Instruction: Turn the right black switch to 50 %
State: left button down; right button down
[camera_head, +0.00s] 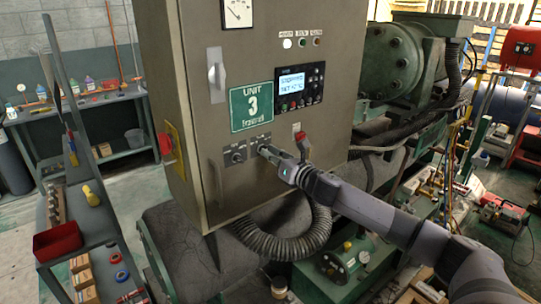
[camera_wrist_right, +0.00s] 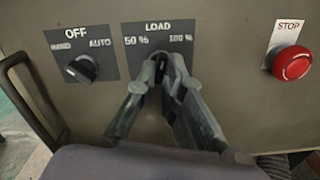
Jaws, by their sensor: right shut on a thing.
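The right black switch (camera_wrist_right: 158,68) sits under the LOAD label, with 50 % marked at its upper left and 100 % at its upper right. My right gripper (camera_wrist_right: 163,78) is shut on this switch and its fingers hide most of it, so I cannot tell its exact setting. In the head view my right gripper (camera_head: 268,152) reaches the switch plate from the right, below the UNIT 3 sign. The left black switch (camera_wrist_right: 80,69), under OFF with HAND and AUTO marks, is free beside it; it also shows in the head view (camera_head: 238,155). My left gripper is not in view.
A red STOP button (camera_wrist_right: 292,62) is right of the switches. A corrugated hose (camera_head: 285,243) hangs below my right arm.

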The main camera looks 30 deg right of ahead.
jog(key=n, duration=0.3)
jog(key=n+p, duration=0.1)
jog(key=n, duration=0.3)
jog(key=shift+n, duration=0.4)
